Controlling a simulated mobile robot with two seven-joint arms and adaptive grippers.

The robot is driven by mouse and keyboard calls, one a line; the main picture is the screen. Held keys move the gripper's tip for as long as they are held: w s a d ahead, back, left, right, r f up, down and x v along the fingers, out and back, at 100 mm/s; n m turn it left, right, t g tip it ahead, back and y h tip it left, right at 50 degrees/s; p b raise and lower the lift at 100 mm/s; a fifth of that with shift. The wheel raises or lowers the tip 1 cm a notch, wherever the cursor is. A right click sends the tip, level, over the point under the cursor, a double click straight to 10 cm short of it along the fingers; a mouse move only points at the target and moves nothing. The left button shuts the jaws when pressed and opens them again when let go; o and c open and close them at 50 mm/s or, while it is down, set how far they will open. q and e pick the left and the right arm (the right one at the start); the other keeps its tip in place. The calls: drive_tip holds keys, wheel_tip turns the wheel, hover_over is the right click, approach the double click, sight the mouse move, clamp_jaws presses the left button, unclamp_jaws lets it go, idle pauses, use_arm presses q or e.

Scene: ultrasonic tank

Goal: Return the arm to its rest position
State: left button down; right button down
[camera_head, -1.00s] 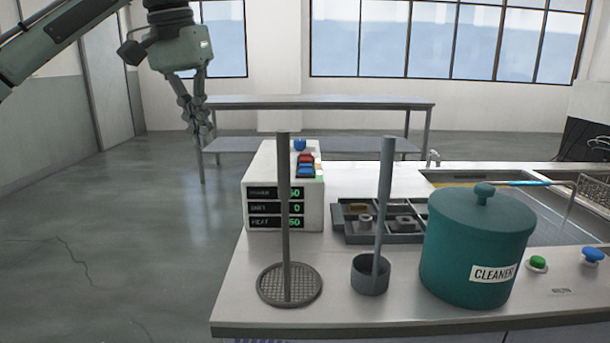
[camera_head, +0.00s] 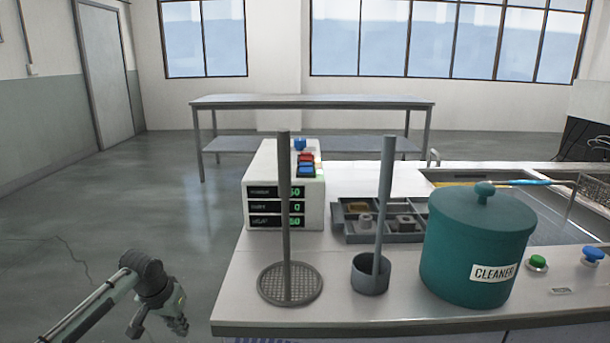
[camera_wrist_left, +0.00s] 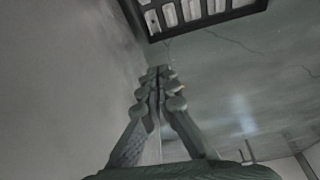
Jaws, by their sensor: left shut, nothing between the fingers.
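My left gripper (camera_head: 180,326) is low at the bottom left of the head view, beside the bench's left front corner and apart from it. In the left wrist view its fingers (camera_wrist_left: 155,75) are together, with nothing between them. My left arm (camera_head: 90,310) comes in from the lower left edge. My right gripper is not in view.
The bench (camera_head: 235,300) holds a control box (camera_head: 255,190), a mesh disc on a rod (camera_head: 290,284), a small cup with a rod (camera_head: 370,275), a compartment tray (camera_head: 345,225) and a teal cleaner pot (camera_head: 475,245). Open floor (camera_head: 130,200) lies left of the bench.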

use_arm(q)
drive_tip(key=s+a+f+m+y, duration=0.1)
drive_tip(key=s+a+f, duration=0.5)
drive_tip(key=s+f, duration=0.25)
drive_tip(key=s+a+f+y, duration=0.2)
drive_tip(key=s+a+f, duration=0.3)
drive_tip(key=s+f, duration=0.4)
drive_tip(key=s+a+f+m+y, duration=0.1)
drive_tip(key=s+a+f, duration=0.2)
drive_tip(key=s+a, duration=0.35)
drive_tip(key=s+a+f+m+y, duration=0.2)
drive_tip(key=s+a+f, duration=0.15)
drive_tip(key=s, duration=0.65)
drive_tip(key=s+d+f+n+h, duration=0.1)
drive_tip(key=d+f+h, duration=0.1)
drive_tip(key=d, duration=0.9)
drive_tip(key=s+d+f+n+g+h, duration=0.1)
drive_tip(key=d+f, duration=0.3)
drive_tip(key=d, duration=0.7)
drive_tip(key=shift+s+f+n+h, duration=0.15)
drive_tip(key=shift+s+n+h, duration=0.3)
drive_tip(key=shift+h, duration=0.25)
drive_tip(key=shift+d, duration=0.1)
